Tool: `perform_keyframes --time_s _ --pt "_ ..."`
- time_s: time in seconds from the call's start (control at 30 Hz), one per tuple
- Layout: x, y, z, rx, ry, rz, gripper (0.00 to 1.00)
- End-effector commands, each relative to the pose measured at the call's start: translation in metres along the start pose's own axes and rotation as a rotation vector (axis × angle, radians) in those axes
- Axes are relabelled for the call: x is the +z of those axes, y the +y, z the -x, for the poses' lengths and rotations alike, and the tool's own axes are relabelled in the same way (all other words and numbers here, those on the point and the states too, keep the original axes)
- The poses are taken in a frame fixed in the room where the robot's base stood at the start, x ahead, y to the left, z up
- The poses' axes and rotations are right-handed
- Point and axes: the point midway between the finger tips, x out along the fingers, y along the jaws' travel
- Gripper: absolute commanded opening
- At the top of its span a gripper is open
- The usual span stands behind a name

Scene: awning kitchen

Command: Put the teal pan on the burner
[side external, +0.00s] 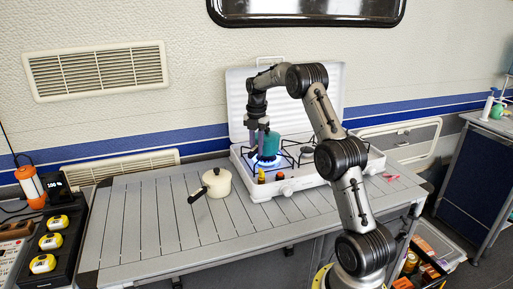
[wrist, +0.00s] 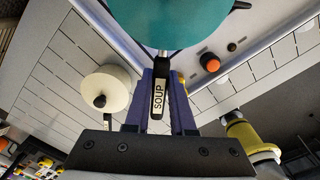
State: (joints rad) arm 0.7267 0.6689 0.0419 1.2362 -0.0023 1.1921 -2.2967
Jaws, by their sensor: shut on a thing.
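The teal pan (side external: 269,143) is over the left burner (side external: 266,161) of the white stove, whose blue flame shows below and around it. Whether the pan touches the burner grate is hard to tell. My gripper (side external: 258,150) is at the pan's left side, pointing down. In the wrist view the teal pan (wrist: 170,20) fills the top, and its black handle with a "SOUP" label (wrist: 158,96) lies between the fingers of my gripper (wrist: 162,82). The gripper is shut on this handle.
A cream pot (side external: 217,182) stands on the slatted table (side external: 150,215), left of the white stove (side external: 320,178). Small orange and yellow things (side external: 261,176) are at the stove's front. The stove's raised lid (side external: 237,100) stands behind. The table's left part is clear.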

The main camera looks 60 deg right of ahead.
Motion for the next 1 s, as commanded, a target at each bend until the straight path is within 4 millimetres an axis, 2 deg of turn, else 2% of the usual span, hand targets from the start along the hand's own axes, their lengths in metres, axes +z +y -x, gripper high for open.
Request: perform_keyframes --time_s 0.23,0.27,0.4,0.43,0.77,0.87,1.0 --pt "0.0 0.0 0.0 0.002 -0.003 0.0 0.0" --pt "0.0 0.0 -0.002 0.0 0.0 0.0 0.24" --pt "0.0 0.0 -0.002 0.0 0.0 0.0 0.49" --pt "0.0 0.0 -0.002 0.0 0.0 0.0 0.52" --pt "0.0 0.0 0.001 0.0 0.0 0.0 0.52" --pt "0.0 0.0 0.01 0.002 -0.002 0.0 0.52" --pt "0.001 0.001 0.034 0.003 -0.003 0.0 0.52"
